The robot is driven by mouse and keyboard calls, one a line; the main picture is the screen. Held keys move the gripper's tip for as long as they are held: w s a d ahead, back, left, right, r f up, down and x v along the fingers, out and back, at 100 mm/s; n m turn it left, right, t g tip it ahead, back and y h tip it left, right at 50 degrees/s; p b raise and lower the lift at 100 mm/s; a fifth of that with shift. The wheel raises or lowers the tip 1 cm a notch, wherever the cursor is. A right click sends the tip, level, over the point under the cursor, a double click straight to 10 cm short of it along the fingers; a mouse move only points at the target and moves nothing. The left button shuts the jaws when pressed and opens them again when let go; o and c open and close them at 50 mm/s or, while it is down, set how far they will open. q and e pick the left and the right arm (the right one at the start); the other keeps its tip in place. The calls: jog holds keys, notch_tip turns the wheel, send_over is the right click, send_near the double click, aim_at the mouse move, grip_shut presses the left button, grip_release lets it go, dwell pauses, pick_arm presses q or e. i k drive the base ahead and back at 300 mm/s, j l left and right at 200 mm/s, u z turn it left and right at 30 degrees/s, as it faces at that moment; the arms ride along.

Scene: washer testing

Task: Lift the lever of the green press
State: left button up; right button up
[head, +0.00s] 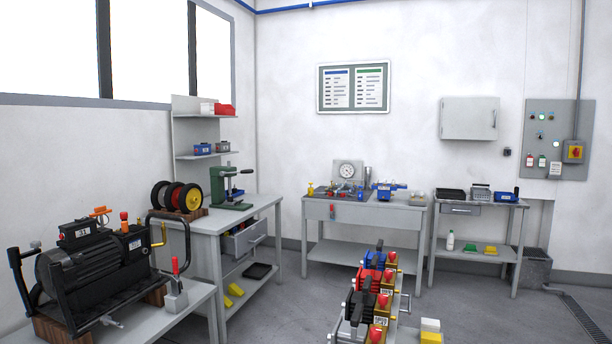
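The green press (218,188) stands upright on the grey workbench (258,203) at the left wall, left of the middle in the head view. It has a green column and a green base. Its lever (240,172) appears as a short dark bar pointing right from the upper part of the column, roughly level. It is too small to tell the lever's exact angle. A small blue item is at the press's right side. Neither of my grippers shows in this view.
A black motor unit (90,263) fills a table at the near left. Several wheels (178,196) stand left of the press. A rack of coloured units (378,295) stands at the bottom middle. Floor (283,312) shows between the workbench and rack. A table (365,213) stands behind.

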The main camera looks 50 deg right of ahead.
aim_at(247, 171)
jog(key=z, duration=1.3)
jog(key=i+j+u, duration=0.3)
jog(key=i, duration=0.45)
jog(key=i+l+u, duration=0.1)
jog(key=i+u, duration=0.15)
jog(key=i, duration=0.5)
